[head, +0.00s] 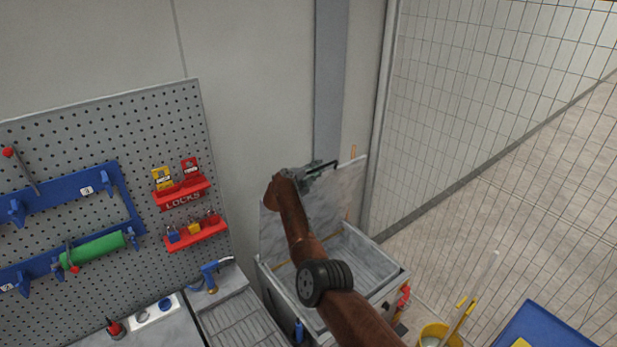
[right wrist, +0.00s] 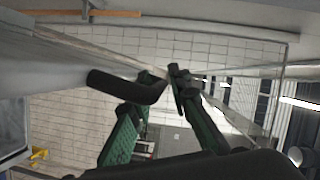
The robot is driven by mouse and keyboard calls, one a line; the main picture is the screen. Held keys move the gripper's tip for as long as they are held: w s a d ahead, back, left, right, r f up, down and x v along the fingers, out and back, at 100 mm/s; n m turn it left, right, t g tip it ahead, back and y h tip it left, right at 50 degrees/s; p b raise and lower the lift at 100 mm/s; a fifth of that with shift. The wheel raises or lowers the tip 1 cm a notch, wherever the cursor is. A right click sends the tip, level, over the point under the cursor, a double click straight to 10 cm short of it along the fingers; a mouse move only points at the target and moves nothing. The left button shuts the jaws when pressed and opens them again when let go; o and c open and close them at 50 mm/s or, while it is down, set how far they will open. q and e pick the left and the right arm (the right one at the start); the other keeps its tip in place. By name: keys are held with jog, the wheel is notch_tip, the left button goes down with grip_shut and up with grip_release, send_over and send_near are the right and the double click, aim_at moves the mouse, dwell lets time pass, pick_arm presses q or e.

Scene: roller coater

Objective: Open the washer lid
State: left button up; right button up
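The washer (head: 384,287) is a grey metal box at the lower middle of the head view. Its lid (head: 345,198) stands raised and steeply tilted at the back, and the grey basin inside shows. My right gripper (head: 322,167) is at the lid's upper edge, by the black handle (head: 331,164). In the right wrist view, the bent black handle (right wrist: 118,85) crosses in front of one green finger, and its end lies close to the fingertips of my right gripper (right wrist: 163,76). Whether the fingers clamp it is unclear. My left gripper is out of view.
A pegboard (head: 130,120) with red lock shelves (head: 183,194) stands at the left. A grooved grey tray (head: 232,318) is left of the washer. A wire mesh fence (head: 480,90) rises at the right. A yellow bucket (head: 432,335) stands at the lower right.

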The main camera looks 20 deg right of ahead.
jog(key=v, duration=1.1)
jog(key=shift+s, duration=0.2)
jog(key=shift+f, duration=0.15)
